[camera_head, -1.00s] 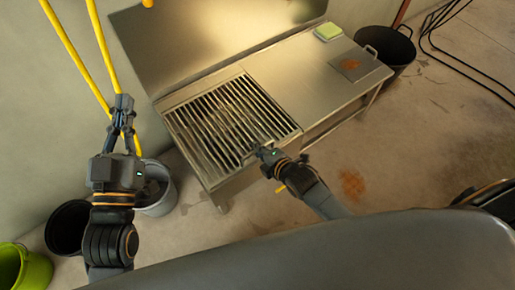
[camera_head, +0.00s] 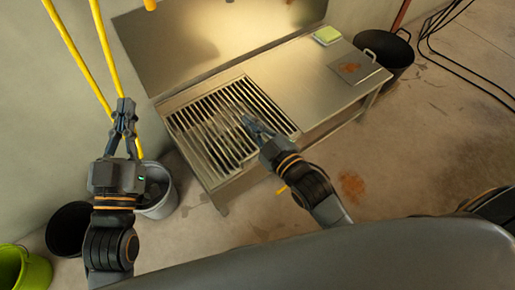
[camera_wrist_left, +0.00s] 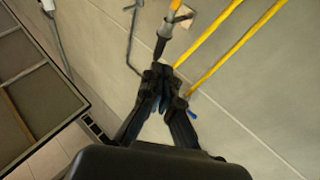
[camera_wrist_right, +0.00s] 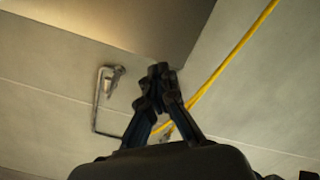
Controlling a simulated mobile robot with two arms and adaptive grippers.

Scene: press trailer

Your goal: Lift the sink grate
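The sink grate (camera_head: 205,120), a panel of metal slats, lies in the left part of the steel sink bench (camera_head: 306,84). My right gripper (camera_head: 244,119) appears in front of the grate's right part in the head view and hides some slats; I cannot tell its height above them. In the right wrist view its fingertips (camera_wrist_right: 160,72) meet with nothing visible between them, and the grate does not show there. My left gripper (camera_head: 124,101) points up, left of the bench and apart from the grate. In the left wrist view its fingertips (camera_wrist_left: 160,74) are together and empty.
A green-yellow sponge (camera_head: 327,35) and a rust-stained plate (camera_head: 359,67) are on the bench's right part. A dark pot (camera_head: 388,50) stands beyond its right end. Buckets (camera_head: 158,200) stand at the left. Yellow hoses (camera_head: 74,58) hang by the wall. The front floor is mostly clear.

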